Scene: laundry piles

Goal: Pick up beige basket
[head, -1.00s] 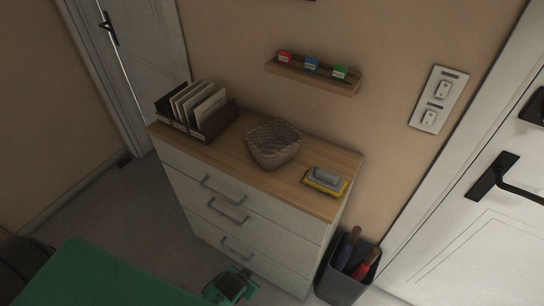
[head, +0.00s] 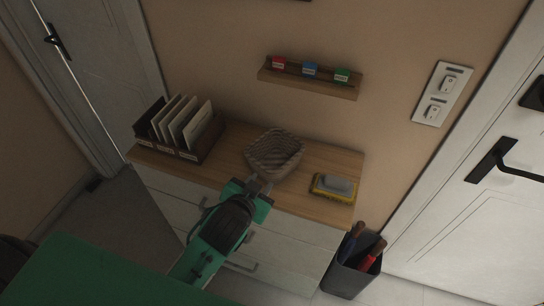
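The beige woven basket (head: 276,152) stands upright on the wooden top of the dresser, near its middle, and looks empty. My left gripper (head: 261,184) is at the dresser's front edge, just in front of the basket's near side. Its two grey fingertips look spread a little apart, with nothing seen between them. Whether a fingertip touches the basket I cannot tell. My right gripper is not in view.
A shelf (head: 309,83) is on the wall above. A dark bin (head: 345,279) stands at the dresser's right.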

